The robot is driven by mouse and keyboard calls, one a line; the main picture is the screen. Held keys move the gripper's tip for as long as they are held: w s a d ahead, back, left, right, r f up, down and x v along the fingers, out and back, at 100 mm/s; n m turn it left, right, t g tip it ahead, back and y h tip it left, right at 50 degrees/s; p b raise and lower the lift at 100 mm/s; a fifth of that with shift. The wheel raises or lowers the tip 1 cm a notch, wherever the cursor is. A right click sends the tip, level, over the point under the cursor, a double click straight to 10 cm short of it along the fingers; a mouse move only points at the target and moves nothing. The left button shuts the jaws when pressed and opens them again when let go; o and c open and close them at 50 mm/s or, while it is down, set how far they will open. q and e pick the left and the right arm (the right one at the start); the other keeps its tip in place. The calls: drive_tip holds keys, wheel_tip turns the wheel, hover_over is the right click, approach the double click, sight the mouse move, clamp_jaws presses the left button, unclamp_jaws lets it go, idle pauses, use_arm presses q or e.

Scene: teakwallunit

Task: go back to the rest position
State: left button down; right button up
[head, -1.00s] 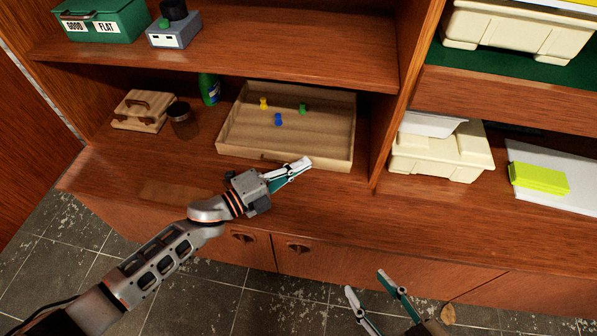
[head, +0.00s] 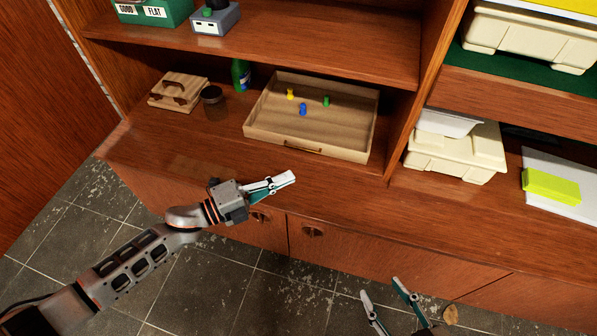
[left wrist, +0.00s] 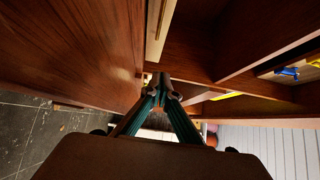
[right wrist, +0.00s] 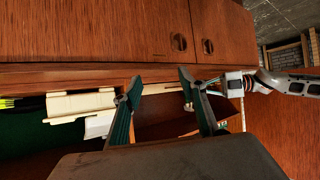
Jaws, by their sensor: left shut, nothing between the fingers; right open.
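My left gripper (head: 284,182) is shut and empty, in front of the wall unit's counter edge and below the wooden tray. It also shows shut in the left wrist view (left wrist: 161,85). My right gripper (head: 382,290) is open and empty, low at the bottom of the head view in front of the cabinet doors. Its spread fingers show in the right wrist view (right wrist: 160,80), and my left arm shows at the right there.
A wooden tray (head: 355,153) holds yellow, blue and green pegs. A wooden case (head: 178,91), a dark jar (head: 213,103) and a green bottle (head: 240,73) stand left of it. Cream bins (head: 456,155) and a yellow-green box (head: 550,187) are at right.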

use_arm(q)
drive_tip(key=shift+s+a, duration=0.2)
drive_tip(key=shift+a, duration=0.1)
